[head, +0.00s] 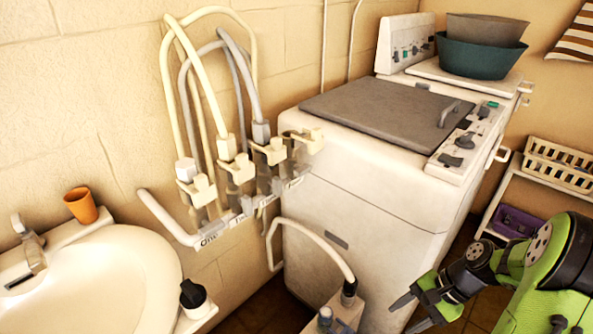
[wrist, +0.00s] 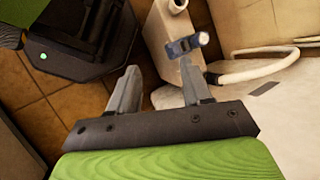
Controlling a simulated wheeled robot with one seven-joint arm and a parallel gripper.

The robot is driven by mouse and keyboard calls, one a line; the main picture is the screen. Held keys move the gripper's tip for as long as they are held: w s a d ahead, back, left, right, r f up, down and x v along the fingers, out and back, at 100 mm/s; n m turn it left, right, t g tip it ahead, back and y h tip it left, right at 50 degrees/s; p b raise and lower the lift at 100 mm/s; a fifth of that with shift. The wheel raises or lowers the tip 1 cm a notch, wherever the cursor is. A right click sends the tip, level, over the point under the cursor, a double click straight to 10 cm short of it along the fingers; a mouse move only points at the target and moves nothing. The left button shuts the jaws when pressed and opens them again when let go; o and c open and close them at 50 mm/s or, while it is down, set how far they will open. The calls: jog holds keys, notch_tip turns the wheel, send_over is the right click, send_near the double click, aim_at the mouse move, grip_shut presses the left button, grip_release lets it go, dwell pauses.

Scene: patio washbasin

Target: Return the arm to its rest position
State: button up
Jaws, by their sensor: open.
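My gripper (head: 409,310) is at the lower right of the head view, at the end of my green and black arm, in front of the washing machine (head: 350,230). In the wrist view my gripper (wrist: 158,85) points down with its two grey fingers apart and nothing between them. Tiled floor shows beyond the fingers. A beige box with a hose and a blue-grey fitting (wrist: 187,45) lies beyond the right finger in the wrist view. The same box (head: 340,315) shows at the bottom of the head view, left of my gripper.
A white washbasin (head: 100,280) with an orange cup (head: 80,205) on its rim is at the left. Several hoses hang on a wall rack (head: 235,215). Dark basins (head: 480,50) stand on the machine's far end. A shelf with a basket (head: 560,165) is at the right.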

jog(key=s+a+r+n+t+h, duration=0.1)
jog(key=s+a+r+n+h, duration=0.15)
jog(key=r, duration=0.25)
jog(key=s+a+r+n+h, duration=0.1)
jog(key=a+r+n+h, duration=0.1)
jog(key=a+r+n, duration=0.3)
jog(key=s+a+r+n+t+h, duration=0.2)
jog(key=s+a+r+n+t, duration=0.15)
jog(key=s+r, duration=0.55)
notch_tip(320, 180, up, 16)
jog(key=p, duration=1.7)
jog(key=shift+s+d+t, duration=0.25)
jog(key=shift+s+t, duration=0.15)
jog(key=shift+t, duration=0.05)
